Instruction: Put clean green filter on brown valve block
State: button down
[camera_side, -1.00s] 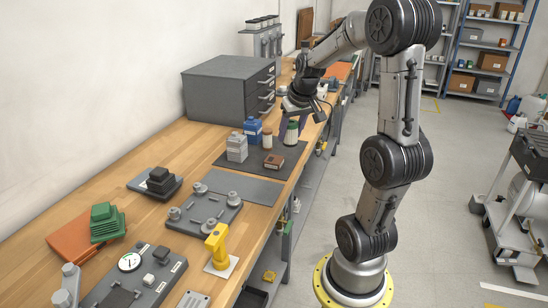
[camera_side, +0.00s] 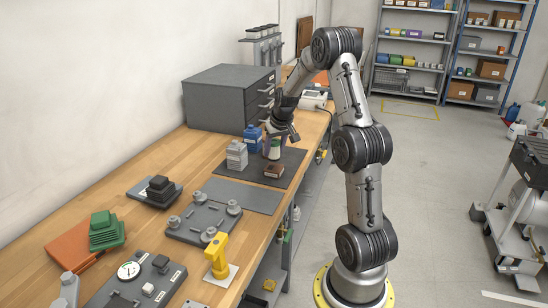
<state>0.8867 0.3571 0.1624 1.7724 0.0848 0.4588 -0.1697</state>
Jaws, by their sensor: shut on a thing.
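My gripper (camera_side: 280,135) points down over the dark mat and is shut on the green filter (camera_side: 274,150), a small upright cylinder with green and white on it. The gripper hides the filter's upper part. The brown valve block (camera_side: 274,171) lies on the dark mat, just below and in front of the filter in the picture. The filter's lower end looks close to the block's back edge. I cannot tell from this one view whether they touch.
A brown-topped white cylinder seen earlier is largely hidden behind my gripper. A grey drawer cabinet (camera_side: 225,100) stands behind. The grey mat (camera_side: 245,196) in front is bare.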

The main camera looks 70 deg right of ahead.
aim_at(274, 157)
jog(key=shift+f, duration=1.6)
jog(key=shift+f, duration=0.1)
jog(key=shift+c, duration=1.5)
grip_release()
